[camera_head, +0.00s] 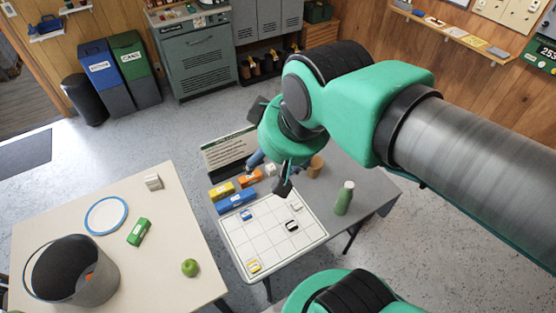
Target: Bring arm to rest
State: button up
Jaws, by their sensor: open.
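My arm comes in from the right, with green joints and a grey metal link. My gripper (266,150) hangs over the far part of the grey table (375,187). Its dark fingers are spread wide apart, and no object shows held between them. A dark blue item (255,159) shows just beside the gripper; part of it is hidden, and I cannot tell whether they touch. The gripper also covers part of the table behind it.
The grey table bears a white grid board (262,250), small coloured boxes (236,201), a green bottle (344,198) and a brown cup (315,166). The beige table (165,270) holds a bucket (72,272), plate (106,215), green box (138,232) and apple (190,267).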

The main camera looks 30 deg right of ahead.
jog(key=shift+s+d+f+m, duration=0.15)
jog(key=shift+s+d+m, duration=0.1)
jog(key=shift+s, duration=0.15)
jog(key=shift+s+d+f+m, duration=0.15)
jog(key=shift+s+m, duration=0.1)
jog(key=shift+s, duration=0.15)
jog(key=shift+f, duration=0.1)
notch_tip(320, 180, down, 2)
jog(key=b, duration=0.2)
jog(key=shift+f+b, duration=0.25)
jog(key=shift+b, duration=0.15)
